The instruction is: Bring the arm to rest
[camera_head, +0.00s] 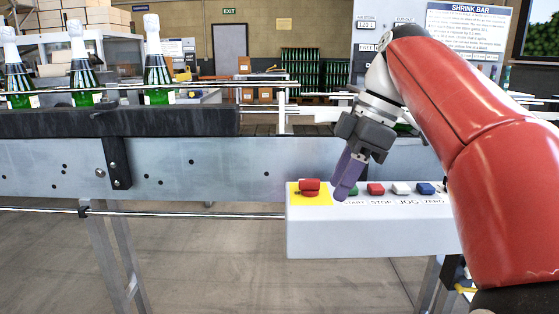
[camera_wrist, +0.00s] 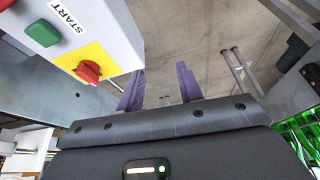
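My red arm (camera_head: 465,110) reaches in from the right. My gripper (camera_head: 346,182) has purple fingers and points down in front of the white control box (camera_head: 350,238), between the red emergency knob (camera_head: 309,187) on its yellow plate and the other buttons. In the wrist view the two fingers of my gripper (camera_wrist: 160,88) stand apart with nothing between them. The red knob (camera_wrist: 88,72) and the green START button (camera_wrist: 43,33) show at upper left there, beside the fingers. In the head view the green button is partly hidden by the fingers.
A conveyor (camera_head: 60,122) with a metal side rail runs behind the box. Several green foil-topped bottles (camera_head: 158,70) stand on it at left. A red STOP (camera_head: 375,189), a white (camera_head: 401,188) and a blue button (camera_head: 425,188) sit right of my gripper. Floor is open below left.

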